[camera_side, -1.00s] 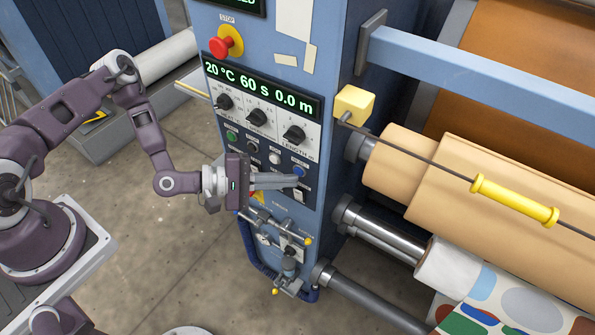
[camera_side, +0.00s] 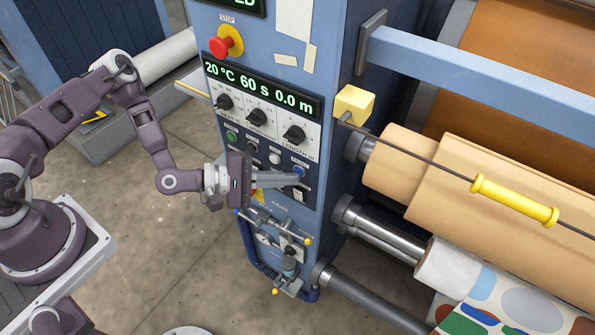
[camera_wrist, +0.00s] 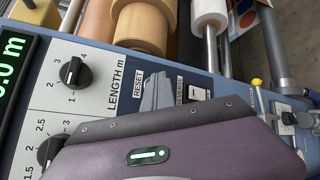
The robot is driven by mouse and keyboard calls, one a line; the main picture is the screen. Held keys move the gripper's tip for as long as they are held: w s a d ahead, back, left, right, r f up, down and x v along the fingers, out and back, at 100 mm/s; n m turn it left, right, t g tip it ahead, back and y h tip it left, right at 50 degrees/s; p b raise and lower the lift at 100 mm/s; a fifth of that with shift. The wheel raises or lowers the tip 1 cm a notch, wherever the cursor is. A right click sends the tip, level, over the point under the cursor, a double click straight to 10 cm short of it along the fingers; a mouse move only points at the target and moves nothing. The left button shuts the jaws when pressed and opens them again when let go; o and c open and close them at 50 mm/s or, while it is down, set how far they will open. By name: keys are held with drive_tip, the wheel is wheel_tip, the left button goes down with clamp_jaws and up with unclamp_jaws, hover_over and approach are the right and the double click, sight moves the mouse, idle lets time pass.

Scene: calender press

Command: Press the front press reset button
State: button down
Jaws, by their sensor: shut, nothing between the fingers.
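The blue reset button (camera_side: 299,171) sits at the right end of the button row on the press's control panel, below the length dial. My gripper (camera_side: 297,180) is shut and empty. Its grey fingers reach across the panel from the left, and their tips are at the lower edge of the button in the side view. I cannot tell whether they touch it. In the wrist view the fingertips (camera_wrist: 158,88) lie right beside the printed RESET label (camera_wrist: 139,88), and the button itself is hidden behind them.
Dark dials (camera_side: 257,117) sit above the button row, with other buttons to its left, including a green one (camera_side: 232,135). A white rocker switch (camera_side: 299,194) is just below. A red stop button (camera_side: 220,47) is higher up. Valves and levers (camera_side: 289,252) jut out underneath; rollers (camera_side: 420,185) are at right.

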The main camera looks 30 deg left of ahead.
drive_tip(key=shift+s, duration=0.75)
drive_tip(key=s, duration=0.5)
idle(0.4)
